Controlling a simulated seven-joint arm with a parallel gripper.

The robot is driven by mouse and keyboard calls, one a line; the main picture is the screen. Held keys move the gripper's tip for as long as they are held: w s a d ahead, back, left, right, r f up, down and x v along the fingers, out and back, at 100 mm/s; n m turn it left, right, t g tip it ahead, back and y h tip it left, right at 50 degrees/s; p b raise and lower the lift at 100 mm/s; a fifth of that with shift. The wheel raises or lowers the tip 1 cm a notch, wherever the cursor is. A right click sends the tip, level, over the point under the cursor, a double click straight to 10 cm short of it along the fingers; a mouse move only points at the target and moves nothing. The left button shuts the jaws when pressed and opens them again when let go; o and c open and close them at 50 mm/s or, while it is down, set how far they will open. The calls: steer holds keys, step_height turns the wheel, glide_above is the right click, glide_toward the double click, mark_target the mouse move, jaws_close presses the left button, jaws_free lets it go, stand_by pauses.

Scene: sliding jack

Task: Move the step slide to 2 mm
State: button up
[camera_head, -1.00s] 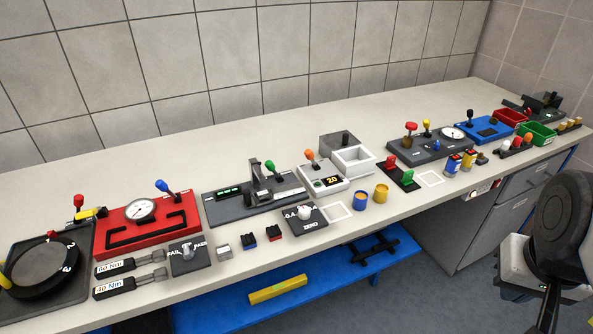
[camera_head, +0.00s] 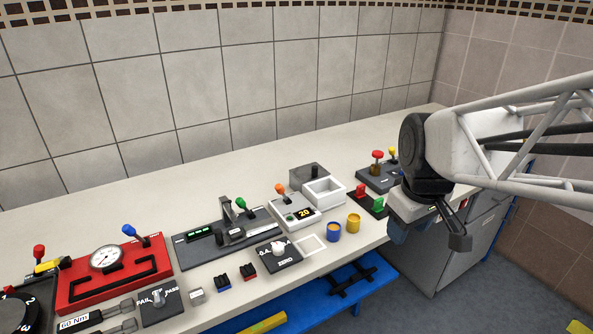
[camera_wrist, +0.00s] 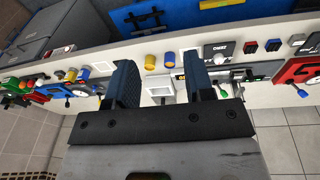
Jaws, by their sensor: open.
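A dark grey fixture (camera_head: 192,251) with a green-lit display and a slide lies mid-bench in the head view; it looks like the step slide's unit. The display is too small to read. On it stand a dark upright piece (camera_head: 228,214) and a lever with a green knob (camera_head: 240,202). The fixture also shows, upside down, in the wrist view (camera_wrist: 252,71), partly behind a finger. My gripper (camera_head: 430,235) is over the right part of the bench front, well away from the fixture. In the wrist view my gripper (camera_wrist: 160,65) is open, with nothing between its two blue-grey fingers.
Left of the fixture is a red gauge unit (camera_head: 73,284). To its right are a white unit reading 20 (camera_head: 291,211) and an open white box (camera_head: 326,191). In front are a ZERO knob plate (camera_head: 272,256) and two cups (camera_head: 353,223). The bench behind is clear.

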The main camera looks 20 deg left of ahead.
steer(key=w+a+f+n, duration=0.2)
steer(key=w+a+n, duration=0.4)
steer(key=a, duration=0.5)
steer(key=n+g, duration=0.2)
steer(key=n, duration=1.1)
glide_above(218, 230)
step_height(218, 230, down, 12)
steer(key=shift+d+f, duration=0.1)
steer(key=shift+s+f, duration=0.1)
steer(key=shift+f, duration=3.9)
jaws_close()
